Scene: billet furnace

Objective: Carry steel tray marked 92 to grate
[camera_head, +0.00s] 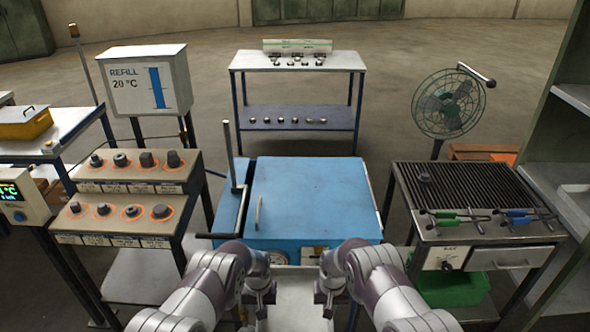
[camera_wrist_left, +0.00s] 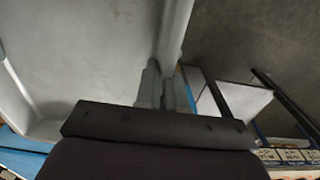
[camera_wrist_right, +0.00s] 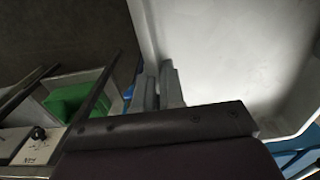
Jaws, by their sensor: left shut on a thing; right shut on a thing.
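The steel tray (camera_head: 299,310) is a pale, shallow, empty tray at the bottom middle of the head view, in front of the blue furnace. Its number does not show. My left gripper (camera_head: 262,296) is shut on the tray's left rim; the left wrist view shows the tray floor (camera_wrist_left: 85,50) and the fingers (camera_wrist_left: 165,88) on the rim. My right gripper (camera_head: 328,293) is shut on the right rim; the right wrist view shows the tray (camera_wrist_right: 225,50) and the fingers (camera_wrist_right: 160,88). The grate (camera_head: 460,190) is a dark ribbed top on a stand at the right.
The blue furnace (camera_head: 310,200) stands straight ahead with its lid down. Tongs with green (camera_head: 450,218) and blue handles lie on the grate's front part. A fan (camera_head: 448,105) stands behind it. A part rack (camera_head: 130,200) is at the left, a shelf (camera_head: 575,120) at the far right.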

